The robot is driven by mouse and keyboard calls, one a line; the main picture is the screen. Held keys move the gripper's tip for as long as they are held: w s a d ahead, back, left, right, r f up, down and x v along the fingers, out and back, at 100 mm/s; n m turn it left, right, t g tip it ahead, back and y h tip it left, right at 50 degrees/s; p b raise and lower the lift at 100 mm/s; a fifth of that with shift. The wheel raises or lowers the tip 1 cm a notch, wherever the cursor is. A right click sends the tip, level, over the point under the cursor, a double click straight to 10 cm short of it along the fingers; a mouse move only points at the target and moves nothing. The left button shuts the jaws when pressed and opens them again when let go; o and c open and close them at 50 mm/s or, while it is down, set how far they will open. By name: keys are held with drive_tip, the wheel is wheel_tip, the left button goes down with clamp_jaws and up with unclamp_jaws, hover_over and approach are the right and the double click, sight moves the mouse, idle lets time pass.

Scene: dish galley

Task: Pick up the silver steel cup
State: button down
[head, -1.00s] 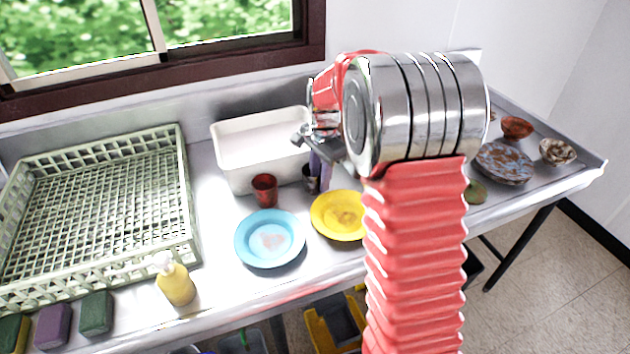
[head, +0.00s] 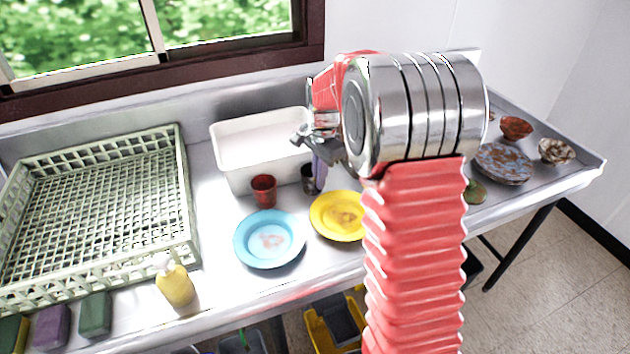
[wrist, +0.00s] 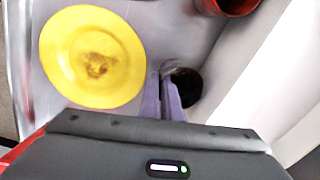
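The silver steel cup (head: 309,180) stands on the steel counter just right of the red cup and in front of the white tub. In the wrist view the steel cup (wrist: 187,84) shows its dark inside, with its left rim at the fingertips. My gripper (wrist: 161,82) points down at that rim with its two purple fingers close together and a narrow gap between them. The right finger covers part of the cup. I cannot tell whether the cup's wall is pinched between them. In the head view my gripper (head: 319,178) is partly hidden by my arm.
The red cup (head: 263,190) and white tub (head: 235,172) are close by. A yellow plate (head: 330,222) and blue plate (head: 265,250) lie in front. A green rack (head: 190,215) and soap bottle (head: 175,287) stand left. Bowls (head: 516,128) are at right.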

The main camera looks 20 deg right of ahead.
wheel_tip(320, 180, up, 28)
idle(0.7)
drive_tip(key=shift+f, duration=0.1)
idle(0.5)
